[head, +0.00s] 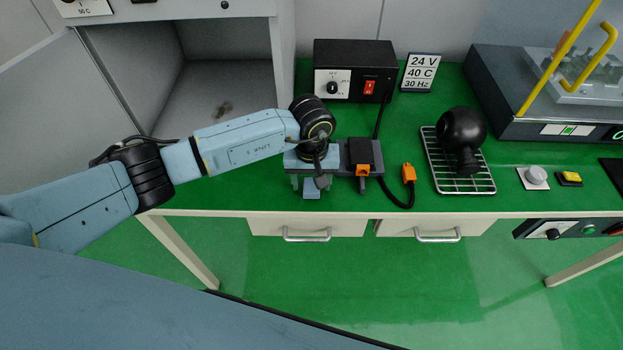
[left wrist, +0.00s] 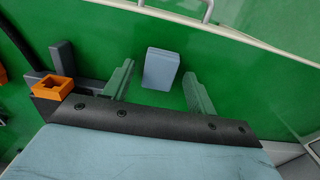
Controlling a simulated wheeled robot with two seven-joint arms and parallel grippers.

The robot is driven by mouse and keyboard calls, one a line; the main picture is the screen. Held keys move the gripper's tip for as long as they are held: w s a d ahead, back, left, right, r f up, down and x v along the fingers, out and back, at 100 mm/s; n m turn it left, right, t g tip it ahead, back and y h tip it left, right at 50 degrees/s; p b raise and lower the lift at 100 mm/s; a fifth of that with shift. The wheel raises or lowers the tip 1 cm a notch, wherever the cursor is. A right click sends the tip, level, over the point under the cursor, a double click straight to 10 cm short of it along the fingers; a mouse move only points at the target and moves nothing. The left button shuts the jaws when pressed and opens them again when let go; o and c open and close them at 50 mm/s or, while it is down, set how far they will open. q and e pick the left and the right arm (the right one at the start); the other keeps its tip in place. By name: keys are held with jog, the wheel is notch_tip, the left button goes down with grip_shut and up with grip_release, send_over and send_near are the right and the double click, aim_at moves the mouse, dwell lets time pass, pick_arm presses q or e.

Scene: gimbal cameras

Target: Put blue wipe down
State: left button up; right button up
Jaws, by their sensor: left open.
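The blue wipe (left wrist: 161,69) is a small pale blue block in the left wrist view. It lies on the green bench top between the two spread fingers of my left gripper (left wrist: 159,85), with a gap on each side. In the head view the blue wipe (head: 312,188) shows just below my left gripper (head: 311,187), near the bench's front edge. My left gripper is open and points down at the bench. My right gripper is in neither view.
An orange-and-black connector holder (head: 363,170) stands right beside the gripper, with a cabled orange plug (head: 408,174) nearby. A wire rack (head: 478,185) carries a black round-bodied object (head: 461,135). A power supply (head: 353,71) stands behind. An open cabinet (head: 285,60) is at left.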

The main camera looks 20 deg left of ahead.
aim_at(312, 186)
pick_arm(q)
notch_tip(312, 186, up, 12)
dwell(0.4)
jog(key=shift+d, duration=0.1)
